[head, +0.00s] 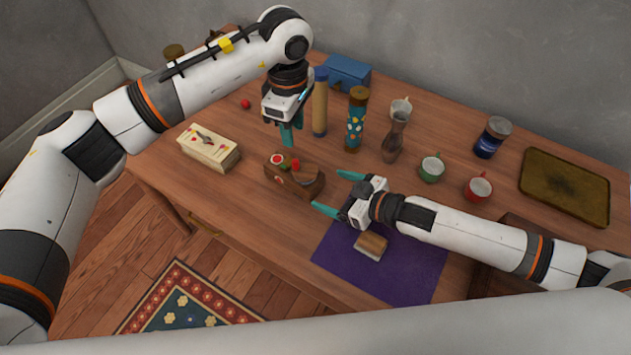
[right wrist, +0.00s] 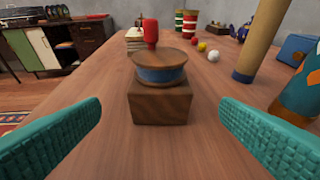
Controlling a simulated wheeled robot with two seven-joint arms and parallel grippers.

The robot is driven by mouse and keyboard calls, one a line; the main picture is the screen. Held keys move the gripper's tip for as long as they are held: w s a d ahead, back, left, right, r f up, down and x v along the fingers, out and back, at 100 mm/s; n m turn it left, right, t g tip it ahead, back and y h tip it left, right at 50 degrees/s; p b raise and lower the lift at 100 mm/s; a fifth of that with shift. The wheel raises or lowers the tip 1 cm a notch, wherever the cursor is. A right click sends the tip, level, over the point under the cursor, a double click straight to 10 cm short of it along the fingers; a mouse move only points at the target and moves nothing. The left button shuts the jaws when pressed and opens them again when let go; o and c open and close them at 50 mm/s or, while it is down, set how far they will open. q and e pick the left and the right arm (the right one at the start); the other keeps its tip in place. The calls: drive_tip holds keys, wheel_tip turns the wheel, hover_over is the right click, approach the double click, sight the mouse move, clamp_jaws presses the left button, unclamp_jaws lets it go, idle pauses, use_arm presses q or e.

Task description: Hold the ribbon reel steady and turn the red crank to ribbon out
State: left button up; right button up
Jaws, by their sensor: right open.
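The ribbon reel (head: 303,182) stands on the table in the middle of the head view. In the right wrist view it is a dark wooden block with a round wooden spool (right wrist: 160,72) wound with blue ribbon. The red crank (right wrist: 150,32) stands upright on top of the spool; it also shows in the head view (head: 295,164). My right gripper (head: 337,192) is open and empty, with the reel ahead between its spread fingers, not touching. My left gripper (head: 287,135) hangs just behind the reel, fingers pointing down; its finger gap is not clear.
A cream box (head: 208,148) is left of the reel. A tan cylinder (head: 320,102), patterned bottle (head: 356,120) and brown vase (head: 395,138) stand behind right. A purple mat (head: 400,275) with a small block (head: 371,246) lies in front. Cups and a tray (head: 565,187) are at right.

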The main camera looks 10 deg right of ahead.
sight(305, 181)
drive_tip(key=x, duration=0.9)
drive_tip(key=shift+w+a, duration=0.15)
drive_tip(key=shift+w, duration=0.05)
